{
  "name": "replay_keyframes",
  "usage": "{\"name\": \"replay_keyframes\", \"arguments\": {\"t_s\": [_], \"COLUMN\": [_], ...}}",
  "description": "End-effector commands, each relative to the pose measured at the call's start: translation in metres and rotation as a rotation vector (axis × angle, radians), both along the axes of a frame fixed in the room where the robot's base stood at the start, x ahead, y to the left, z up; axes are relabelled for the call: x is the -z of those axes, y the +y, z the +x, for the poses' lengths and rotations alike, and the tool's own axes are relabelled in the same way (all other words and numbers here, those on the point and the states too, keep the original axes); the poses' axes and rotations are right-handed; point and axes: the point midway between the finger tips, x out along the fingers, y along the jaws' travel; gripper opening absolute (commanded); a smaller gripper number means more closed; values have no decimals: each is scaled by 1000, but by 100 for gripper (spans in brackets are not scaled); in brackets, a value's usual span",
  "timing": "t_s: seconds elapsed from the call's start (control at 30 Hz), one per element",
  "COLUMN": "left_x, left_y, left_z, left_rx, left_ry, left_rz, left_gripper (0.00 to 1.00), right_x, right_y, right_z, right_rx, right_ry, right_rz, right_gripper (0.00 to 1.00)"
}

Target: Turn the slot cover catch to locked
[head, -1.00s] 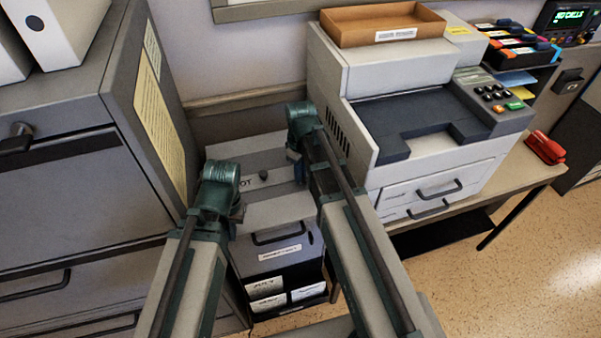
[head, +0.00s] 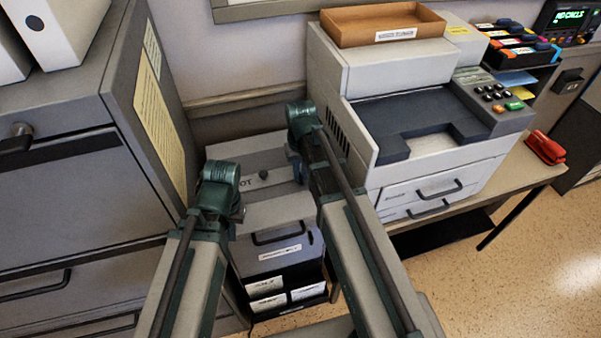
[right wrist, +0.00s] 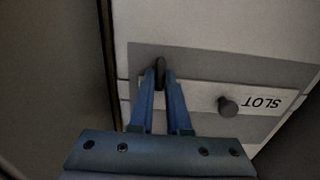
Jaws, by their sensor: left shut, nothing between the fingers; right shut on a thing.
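The slot cover (head: 240,157) is a grey panel on the low unit between the cabinet and the copier. It has a label with "SLOT" (right wrist: 262,103) and a round dark knob (right wrist: 228,107), which also shows in the head view (head: 264,175). My right gripper (right wrist: 160,78) is shut on a small dark upright piece, the catch (right wrist: 160,66), at the far end of the label strip from the lettering. The right fingers (head: 298,171) largely hide the catch in the head view. My left gripper (head: 238,213) is shut and empty, above the unit's front.
A grey cabinet (head: 70,200) stands close on the left. The copier (head: 400,125) on its table (head: 530,172) stands close on the right, with a red handset (head: 545,147). Below the cover are a handled drawer front (head: 290,238) and labelled bins (head: 268,287).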

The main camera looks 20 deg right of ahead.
Motion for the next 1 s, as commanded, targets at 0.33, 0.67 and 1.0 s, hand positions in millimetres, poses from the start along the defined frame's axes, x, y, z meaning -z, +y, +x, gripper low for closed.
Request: {"name": "replay_keyframes", "arguments": {"t_s": [0.33,0.67,1.0], "left_x": [0,0,-1], "left_y": [0,0,0], "left_z": [0,0,0], "left_rx": [0,0,0], "left_ry": [0,0,0], "left_rz": [0,0,0], "left_gripper": [0,0,0], "right_x": [0,0,-1], "right_y": [0,0,0], "right_z": [0,0,0], "right_rx": [15,14,13], "right_ry": [0,0,0], "right_rz": [0,0,0], "right_gripper": [0,44,45]}}
